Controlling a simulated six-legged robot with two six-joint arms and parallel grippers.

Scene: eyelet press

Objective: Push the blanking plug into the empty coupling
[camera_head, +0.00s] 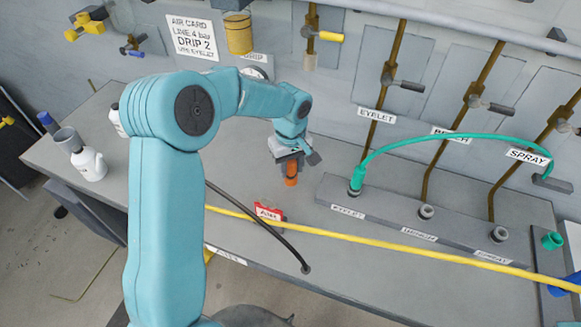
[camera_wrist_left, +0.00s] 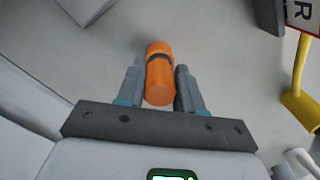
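The orange blanking plug (camera_head: 290,175) with a dark band is at my left gripper (camera_head: 289,162), over the grey bench left of the coupling block. In the left wrist view the plug (camera_wrist_left: 159,75) lies between the two fingers of the left gripper (camera_wrist_left: 160,85), which look closed on its sides. The grey block (camera_head: 385,212) carries three couplings. The left coupling (camera_head: 356,186) has a green hose in it. The middle coupling (camera_head: 426,211) and the right coupling (camera_head: 499,233) show no hose or plug. My right gripper is not in view.
The green hose (camera_head: 450,137) arches over the block to a grey bracket (camera_head: 552,183). A yellow hose (camera_head: 370,242) crosses the bench in front. A red tag (camera_head: 268,213) and a black cable (camera_head: 285,243) lie nearby. White bottles (camera_head: 90,164) stand at the left.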

